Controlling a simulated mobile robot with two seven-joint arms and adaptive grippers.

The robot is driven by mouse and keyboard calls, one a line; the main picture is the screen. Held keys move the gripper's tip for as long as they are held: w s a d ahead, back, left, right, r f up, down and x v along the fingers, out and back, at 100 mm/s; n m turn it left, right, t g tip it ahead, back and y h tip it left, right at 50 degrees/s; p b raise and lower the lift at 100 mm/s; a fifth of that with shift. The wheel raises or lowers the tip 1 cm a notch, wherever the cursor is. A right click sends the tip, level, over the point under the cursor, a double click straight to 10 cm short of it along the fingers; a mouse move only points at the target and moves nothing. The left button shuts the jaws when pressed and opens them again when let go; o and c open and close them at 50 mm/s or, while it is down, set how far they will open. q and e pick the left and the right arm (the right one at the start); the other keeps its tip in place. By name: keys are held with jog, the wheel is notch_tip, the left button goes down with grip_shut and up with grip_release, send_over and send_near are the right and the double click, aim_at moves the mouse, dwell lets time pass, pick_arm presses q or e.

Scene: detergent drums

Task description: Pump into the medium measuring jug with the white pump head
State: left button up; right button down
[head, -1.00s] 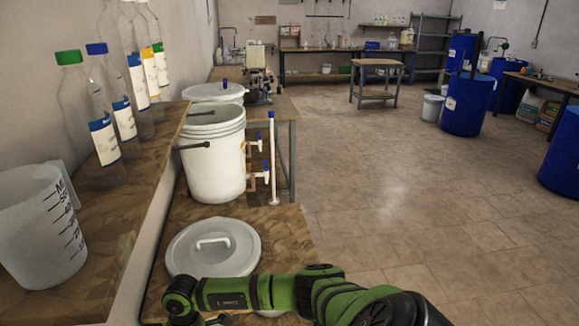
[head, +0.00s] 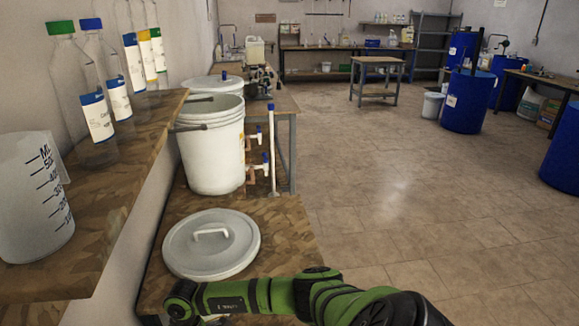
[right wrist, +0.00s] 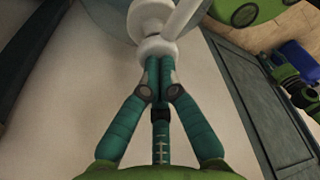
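A translucent white measuring jug (head: 35,205) with dark graduations stands on the left shelf in the head view; I cannot tell whether it is the medium one. In the right wrist view, my right gripper (right wrist: 158,62) has its teal fingers together, tips against or just below a white knob (right wrist: 157,46). A white rod (right wrist: 186,18) slants up from this knob, which looks like part of a white pump head. The tips do not clearly clasp anything. In the head view my arm crosses the bottom and its gripper is out of sight. My left gripper is in neither view.
Several clear bottles stand on the wooden shelf (head: 110,205), one with a green cap (head: 60,27). Below are a white drum (head: 212,155) with taps and a grey round lid (head: 211,244) on the bench. Blue drums (head: 466,102) stand right; the floor between is clear.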

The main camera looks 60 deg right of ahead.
jog(key=shift+s, duration=0.1)
notch_tip(320, 180, up, 6)
jog(key=p, duration=0.6)
jog(key=shift+f, duration=0.1)
dwell(0.3)
jog(key=shift+f+b, duration=2.4)
jog(key=shift+f, duration=0.6)
jog(key=shift+r, duration=0.1)
notch_tip(320, 180, up, 6)
jog(key=p, duration=0.6)
